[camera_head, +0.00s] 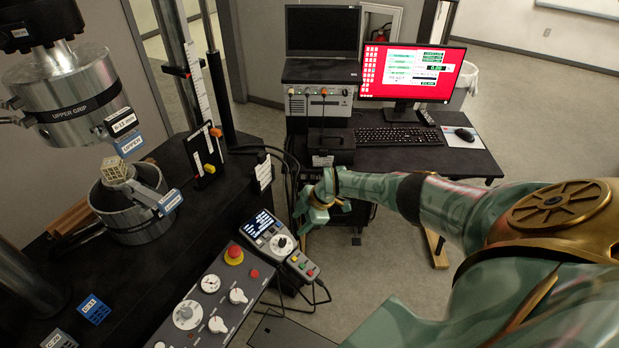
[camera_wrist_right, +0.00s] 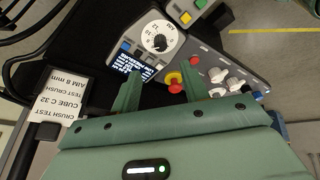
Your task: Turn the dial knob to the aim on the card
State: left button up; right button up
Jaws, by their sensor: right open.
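The dial knob (camera_head: 282,243) is a dark knob on a white numbered dial, on a small grey control unit with a lit blue screen. In the right wrist view the dial knob (camera_wrist_right: 160,42) lies beyond the fingertips, apart from them. My right gripper (camera_head: 325,205) is above and to the right of the unit. In the wrist view my right gripper (camera_wrist_right: 160,80) has its two green fingers spread, with nothing between them. The card (camera_head: 263,176) also shows on the black frame's side. My left gripper is out of view.
A control panel (camera_head: 212,300) with a red mushroom button (camera_head: 234,255) and white knobs adjoins the dial unit. The test machine's upper grip (camera_head: 75,100) and lower grip (camera_head: 135,212) stand at left. A desk (camera_head: 420,160) with a red monitor screen (camera_head: 412,72) stands behind.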

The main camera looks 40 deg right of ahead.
pick_arm(q)
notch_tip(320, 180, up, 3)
jog(key=shift+p, duration=0.95)
pick_arm(e)
jog(key=v, duration=0.5)
